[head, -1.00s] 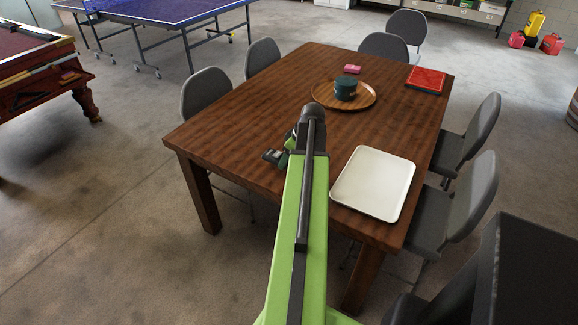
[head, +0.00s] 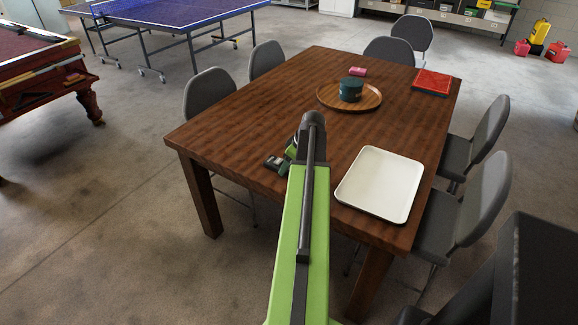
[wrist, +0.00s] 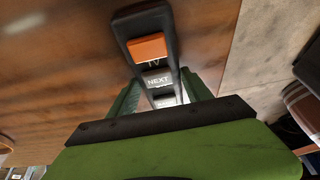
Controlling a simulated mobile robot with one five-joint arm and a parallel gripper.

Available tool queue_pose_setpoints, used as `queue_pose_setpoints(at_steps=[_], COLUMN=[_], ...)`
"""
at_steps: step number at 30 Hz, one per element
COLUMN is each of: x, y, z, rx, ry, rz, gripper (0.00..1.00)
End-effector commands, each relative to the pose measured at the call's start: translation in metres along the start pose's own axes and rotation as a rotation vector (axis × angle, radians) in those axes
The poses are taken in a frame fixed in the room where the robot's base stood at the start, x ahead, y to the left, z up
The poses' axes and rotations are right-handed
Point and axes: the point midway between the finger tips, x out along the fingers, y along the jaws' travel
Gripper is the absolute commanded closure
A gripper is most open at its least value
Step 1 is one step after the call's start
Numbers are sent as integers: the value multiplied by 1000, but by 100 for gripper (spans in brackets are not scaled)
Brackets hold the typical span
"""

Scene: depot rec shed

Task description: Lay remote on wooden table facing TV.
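The wooden table (head: 240,130) fills the middle of the head view. My gripper (head: 283,160) is over its near edge, partly hidden by my arm. In the wrist view, the green fingers of my gripper (wrist: 160,92) close on both sides of a slim dark remote (wrist: 127,24). The remote has an orange button and a grey button marked NEXT. The wooden tabletop shows behind it; I cannot tell whether it touches the wood. In the head view only a small dark end (head: 273,162) shows beside the gripper. I cannot identify a TV.
A white tray (head: 380,183) lies right of my gripper. A round wooden tray (head: 330,98) holds a dark green tin (head: 351,89). A pink item (head: 359,72) and a red item (head: 432,82) lie farther back. Grey chairs surround the table. A dark box-like object (head: 540,270) stands lower right.

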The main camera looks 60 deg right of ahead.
Motion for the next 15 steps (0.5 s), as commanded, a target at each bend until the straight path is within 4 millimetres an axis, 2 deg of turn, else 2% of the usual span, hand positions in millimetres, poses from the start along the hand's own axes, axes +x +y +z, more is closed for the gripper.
queue_pose_setpoints(at_steps=[1,4,15], x=[0,0,-4], y=[0,0,0], z=[0,0,-2], rx=[0,0,-1], ry=[0,0,0], rz=[0,0,0], gripper=[35,22,22])
